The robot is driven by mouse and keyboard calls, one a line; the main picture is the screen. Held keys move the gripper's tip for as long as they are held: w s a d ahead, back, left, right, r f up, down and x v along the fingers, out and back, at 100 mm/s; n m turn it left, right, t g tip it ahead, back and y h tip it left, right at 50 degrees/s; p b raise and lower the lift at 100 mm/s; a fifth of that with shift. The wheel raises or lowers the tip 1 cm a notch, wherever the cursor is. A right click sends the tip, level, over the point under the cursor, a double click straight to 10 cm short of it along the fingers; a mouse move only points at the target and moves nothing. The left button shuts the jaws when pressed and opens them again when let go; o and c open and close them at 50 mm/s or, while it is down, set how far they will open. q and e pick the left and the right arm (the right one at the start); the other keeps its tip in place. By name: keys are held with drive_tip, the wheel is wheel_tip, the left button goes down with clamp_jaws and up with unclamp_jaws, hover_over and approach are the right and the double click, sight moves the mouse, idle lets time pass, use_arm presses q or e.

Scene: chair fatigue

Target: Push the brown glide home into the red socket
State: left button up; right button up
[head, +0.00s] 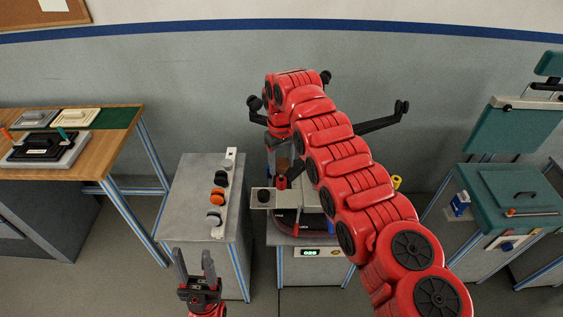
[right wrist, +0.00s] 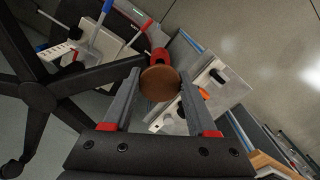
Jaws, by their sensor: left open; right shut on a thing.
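The brown glide (right wrist: 159,84) is a round disc between the fingertips of my right gripper (right wrist: 160,78), which is shut on it. In the head view the glide (head: 283,163) shows as a small brown patch, partly hidden by my right arm. The red socket (right wrist: 160,55) is right behind the glide in the right wrist view, and in the head view the red socket (head: 281,183) is just below it. I cannot tell whether the glide touches the socket or how deep it sits. My left gripper (head: 194,262) is open and empty at the bottom left.
A black chair base (right wrist: 82,80) with several legs is close beside my right gripper. A wooden table (head: 120,125) stands left, a teal-topped bench (head: 515,185) right.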

sight(281, 171)
idle(0.4)
drive_tip(key=shift+b, duration=0.45)
drive_tip(key=shift+b, duration=0.65)
idle(0.9)
drive_tip(key=shift+f+b, duration=1.1)
drive_tip(key=shift+f, duration=0.6)
drive_tip(key=o, duration=1.3)
drive_tip(key=shift+o, duration=0.2)
drive_tip(key=r, duration=0.2)
drive_tip(key=r+b, duration=0.1)
drive_tip(key=r, duration=0.2)
drive_tip(key=shift+a+r, duration=0.2)
drive_tip(key=shift+r, duration=0.15)
wheel_tip(281, 171, up, 12)
drive_tip(key=p, duration=1.1)
drive_tip(key=shift+d+p, duration=0.15)
drive_tip(key=shift+p, duration=0.15)
drive_tip(key=shift+f, duration=0.2)
